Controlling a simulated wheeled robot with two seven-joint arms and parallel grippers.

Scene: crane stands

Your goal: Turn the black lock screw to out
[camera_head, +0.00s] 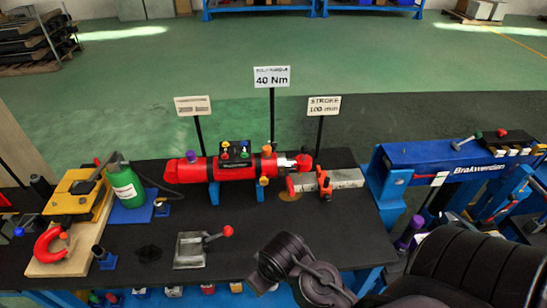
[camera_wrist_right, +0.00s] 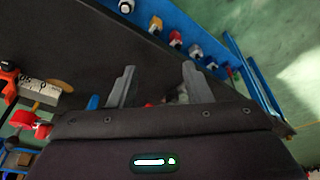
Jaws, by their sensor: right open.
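Several small screws or knobs with different coloured heads sit in a row on the blue rail (camera_wrist_right: 185,22) along the table's front edge in the right wrist view. One at the top of that view has a white body and looks dark-headed (camera_wrist_right: 126,6); I cannot tell for certain whether it is the black lock screw. My right gripper (camera_wrist_right: 159,66) is open, its two grey fingers apart with nothing held between them. The fingers point toward the rail and dark table top. In the head view my dark right arm covers the table's front right. My left gripper is not in view.
A red cylinder (camera_head: 232,172) lies on the dark table (camera_head: 335,232) below signs. A grey clamp with a red-knobbed lever (camera_head: 190,250), a green bottle (camera_head: 126,186) and a yellow-topped stand (camera_head: 74,196) are at left. A blue crane (camera_head: 430,157) stands at right.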

